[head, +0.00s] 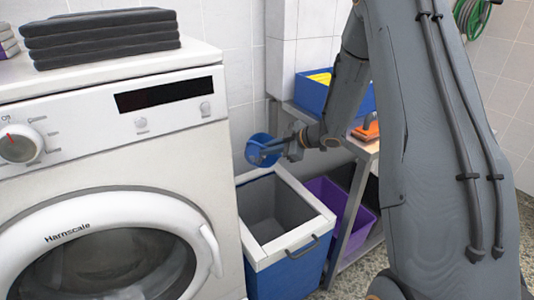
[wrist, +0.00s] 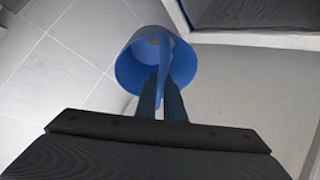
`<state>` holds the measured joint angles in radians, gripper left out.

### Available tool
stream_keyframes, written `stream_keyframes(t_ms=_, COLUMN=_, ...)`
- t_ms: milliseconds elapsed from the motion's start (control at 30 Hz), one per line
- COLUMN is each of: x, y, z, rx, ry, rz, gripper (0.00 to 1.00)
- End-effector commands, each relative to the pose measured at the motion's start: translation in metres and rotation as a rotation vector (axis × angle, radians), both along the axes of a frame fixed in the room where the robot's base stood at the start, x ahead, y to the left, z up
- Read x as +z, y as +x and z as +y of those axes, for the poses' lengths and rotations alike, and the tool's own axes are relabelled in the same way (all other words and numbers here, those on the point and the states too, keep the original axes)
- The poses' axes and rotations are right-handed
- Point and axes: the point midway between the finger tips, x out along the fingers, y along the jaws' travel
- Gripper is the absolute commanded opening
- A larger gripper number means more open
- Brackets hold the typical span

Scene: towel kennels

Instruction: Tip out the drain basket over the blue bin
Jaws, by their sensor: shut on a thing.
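The blue drain basket (head: 257,141) is held in the air above the back part of the blue bin, beside the washing machine. My gripper (head: 279,151) is shut on a thin blue part of it, which shows between the fingers (wrist: 161,92) in the wrist view. There the round basket (wrist: 129,68) has its open side turned toward my gripper, and a small greyish patch shows inside. The blue bin (head: 288,276) stands on the floor with a wide pale rim and an open top. Its visible grey inside looks empty; its bottom is partly hidden.
A white washing machine (head: 120,172) stands close left of the bin, with folded dark towels (head: 100,40) on top. On the right, a bench holds a blue tray (head: 311,95) and an orange-handled tool (head: 367,128). A purple bin (head: 325,203) sits below.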

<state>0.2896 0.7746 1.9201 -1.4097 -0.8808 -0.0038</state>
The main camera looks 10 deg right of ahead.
Motion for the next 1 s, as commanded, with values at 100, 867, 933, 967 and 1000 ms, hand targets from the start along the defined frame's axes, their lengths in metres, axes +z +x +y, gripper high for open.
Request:
stream_keyframes(t_ms=100, x=-0.0038, y=0.0005, z=-0.0001, rx=-0.001, ry=0.01, rz=-0.03, gripper=0.0)
stream_keyframes(t_ms=867, x=-0.0096, y=-0.0015, z=-0.0006, rx=0.0, ry=0.077, rz=-0.233, gripper=0.0)
stream_keyframes(t_ms=933, x=-0.01, y=-0.0017, z=-0.0008, rx=0.0, ry=0.082, rz=-0.253, gripper=0.0)
stream_keyframes(t_ms=967, x=-0.01, y=-0.0016, z=-0.0009, rx=-0.001, ry=0.085, rz=-0.262, gripper=0.0)
stream_keyframes(t_ms=1000, x=-0.0105, y=-0.0016, z=-0.0013, rx=-0.001, ry=0.088, rz=-0.272, gripper=0.0)
